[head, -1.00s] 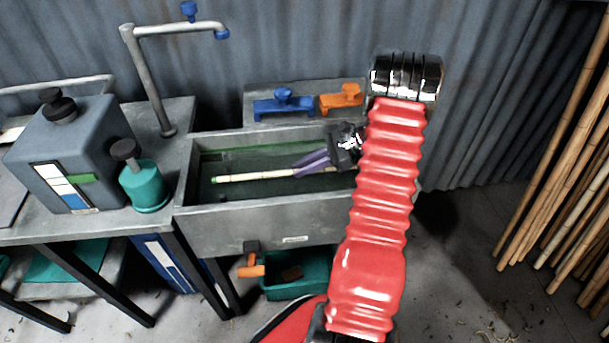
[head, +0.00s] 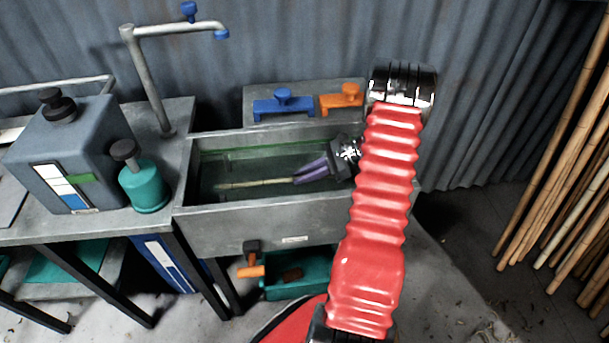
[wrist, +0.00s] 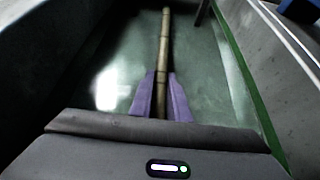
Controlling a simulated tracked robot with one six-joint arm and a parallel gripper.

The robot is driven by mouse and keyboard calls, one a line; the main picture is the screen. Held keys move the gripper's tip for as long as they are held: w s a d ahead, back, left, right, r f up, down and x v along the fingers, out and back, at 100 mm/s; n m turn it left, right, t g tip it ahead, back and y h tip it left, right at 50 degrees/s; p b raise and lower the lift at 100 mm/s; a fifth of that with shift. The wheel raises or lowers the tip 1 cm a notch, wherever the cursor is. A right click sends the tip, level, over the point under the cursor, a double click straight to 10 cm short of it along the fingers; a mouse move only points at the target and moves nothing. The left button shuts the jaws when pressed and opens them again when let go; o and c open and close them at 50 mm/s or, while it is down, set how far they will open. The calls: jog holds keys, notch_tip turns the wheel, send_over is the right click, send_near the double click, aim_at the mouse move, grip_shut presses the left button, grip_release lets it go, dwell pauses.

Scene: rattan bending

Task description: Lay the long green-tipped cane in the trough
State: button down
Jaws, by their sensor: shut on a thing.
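The cane (head: 252,184) lies nearly level inside the grey trough (head: 262,226), low down and seemingly in the greenish water; I cannot tell whether it touches the bottom. Its tip at the left end looks dull, and its green is hard to make out. My gripper (head: 298,179), with purple fingers, reaches into the trough from the right and is shut on the cane. In the wrist view the cane (wrist: 164,60) runs straight away from between the purple fingers (wrist: 161,90). The cane's near end is hidden by my gripper.
A blue clamp (head: 283,103) and an orange clamp (head: 341,97) sit on the ledge behind the trough. A teal canister (head: 145,188) and a grey tank (head: 75,150) stand to the left. A teal bin (head: 300,283) is below. Several canes (head: 570,170) lean at right.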

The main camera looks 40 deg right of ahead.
jog(key=shift+f, duration=0.5)
jog(key=c, duration=1.7)
grip_release()
jog(key=shift+r, duration=0.5)
jog(key=shift+s+d+r, duration=0.15)
jog(key=shift+d+r, duration=0.1)
jog(key=shift+r, duration=0.05)
jog(key=v, duration=1.1)
jog(key=shift+s+d+r, duration=0.1)
jog(key=shift+s, duration=0.05)
